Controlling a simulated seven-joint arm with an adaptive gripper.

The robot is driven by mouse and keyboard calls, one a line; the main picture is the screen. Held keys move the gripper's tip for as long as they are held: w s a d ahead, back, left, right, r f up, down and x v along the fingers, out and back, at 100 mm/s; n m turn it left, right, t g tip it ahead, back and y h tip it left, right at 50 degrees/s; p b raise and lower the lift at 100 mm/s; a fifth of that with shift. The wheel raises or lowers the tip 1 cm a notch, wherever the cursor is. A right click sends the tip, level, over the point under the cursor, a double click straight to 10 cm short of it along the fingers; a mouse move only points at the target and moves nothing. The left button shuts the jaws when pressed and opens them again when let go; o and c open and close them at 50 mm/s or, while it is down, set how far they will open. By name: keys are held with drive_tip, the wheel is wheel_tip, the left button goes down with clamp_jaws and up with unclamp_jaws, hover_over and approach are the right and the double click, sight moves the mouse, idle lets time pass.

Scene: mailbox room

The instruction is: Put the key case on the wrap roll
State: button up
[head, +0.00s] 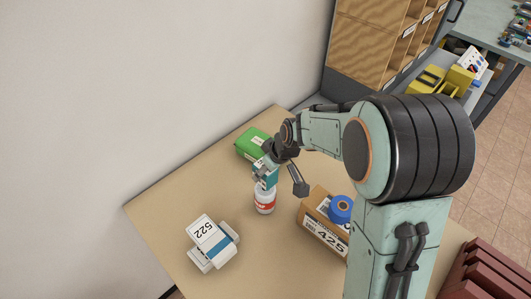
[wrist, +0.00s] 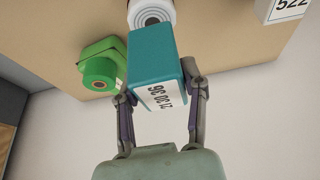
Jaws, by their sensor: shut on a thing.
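The key case, which I take to be the teal box with a white number label (wrist: 165,70), is held between the two fingers of my gripper (wrist: 158,85). In the head view the key case (head: 267,173) is right above the wrap roll, which I take to be the white cylinder with a red band (head: 265,203). The roll stands upright on the table. In the wrist view its ringed white end (wrist: 151,12) shows just past the case, partly covered by it. I cannot tell whether case and roll touch.
A green object with a round knob (head: 252,144) is close behind the roll; it also shows in the wrist view (wrist: 101,68). A cardboard box marked 425 (head: 322,232) with a blue roll (head: 341,208) stands at right. White packages marked 522 (head: 208,238) lie at front left.

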sight(265, 178)
drive_tip(key=shift+f, duration=1.6)
drive_tip(key=shift+f, duration=0.1)
drive_tip(key=o, duration=1.2)
drive_tip(key=v, duration=1.2)
drive_tip(key=s+d+r+m+g+h, duration=0.1)
drive_tip(key=s+m, duration=0.3)
drive_tip(key=s, duration=0.7)
drive_tip(key=s+d+r+m+g+h, duration=0.1)
drive_tip(key=s+d+m+g, duration=0.1)
drive_tip(key=s, duration=1)
drive_tip(key=shift+d+m, duration=0.9)
drive_tip(key=shift+d, duration=0.25)
drive_tip(key=shift+s, duration=0.1)
